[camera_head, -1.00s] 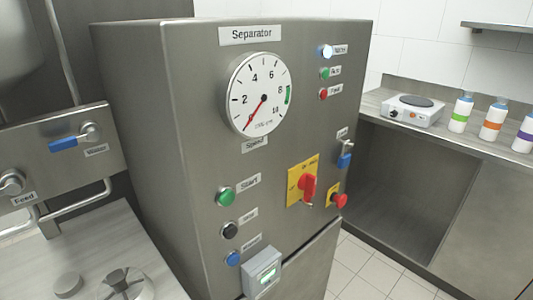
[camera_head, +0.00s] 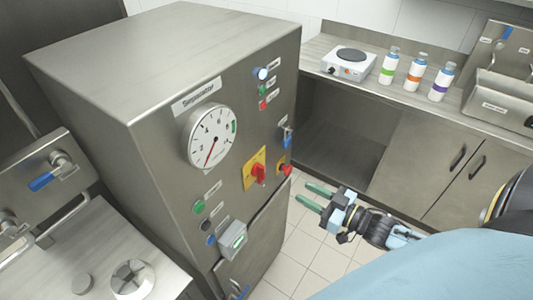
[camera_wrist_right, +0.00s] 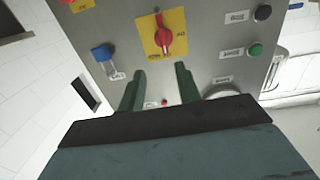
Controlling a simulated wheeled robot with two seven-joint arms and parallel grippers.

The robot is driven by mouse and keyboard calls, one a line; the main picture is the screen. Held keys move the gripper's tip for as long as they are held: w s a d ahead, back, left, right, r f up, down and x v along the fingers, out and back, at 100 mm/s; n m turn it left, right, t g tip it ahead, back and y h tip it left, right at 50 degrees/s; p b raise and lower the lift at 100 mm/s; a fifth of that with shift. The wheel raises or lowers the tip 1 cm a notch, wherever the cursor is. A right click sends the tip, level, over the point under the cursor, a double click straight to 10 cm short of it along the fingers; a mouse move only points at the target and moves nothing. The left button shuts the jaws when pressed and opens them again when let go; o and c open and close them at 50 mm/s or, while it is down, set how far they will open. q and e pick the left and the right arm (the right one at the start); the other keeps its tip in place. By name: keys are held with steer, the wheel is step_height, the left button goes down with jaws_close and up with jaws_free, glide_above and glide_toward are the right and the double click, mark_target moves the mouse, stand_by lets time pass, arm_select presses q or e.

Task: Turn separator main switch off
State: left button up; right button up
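The main switch (camera_head: 258,172) is a red rotary handle on a yellow plate, on the front of the grey separator cabinet (camera_head: 150,120). It also shows in the right wrist view (camera_wrist_right: 164,36), upside down, just beyond the fingertips. My right gripper (camera_head: 316,195) is open and empty, to the right of the switch in the head view and apart from it. Its two green fingers (camera_wrist_right: 160,80) point toward the panel with a gap between them. My left gripper is not in view.
A red stop button (camera_head: 285,169) and a blue-handled switch (camera_head: 287,136) sit beside the main switch. Start button (camera_head: 198,207) and a small display box (camera_head: 232,238) are lower left. A counter with a hot plate (camera_head: 349,62) and bottles stands at the right.

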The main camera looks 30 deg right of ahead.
mark_target(265, 168)
steer(key=x, duration=0.4)
steer(key=r+x, duration=0.1)
steer(key=x, duration=0.4)
steer(key=r+p+x, duration=0.1)
steer(key=x, duration=0.3)
steer(key=shift+w+a+r, duration=0.15)
steer(key=shift+w+a, duration=0.1)
steer(key=shift+a, duration=0.2)
jaws_close()
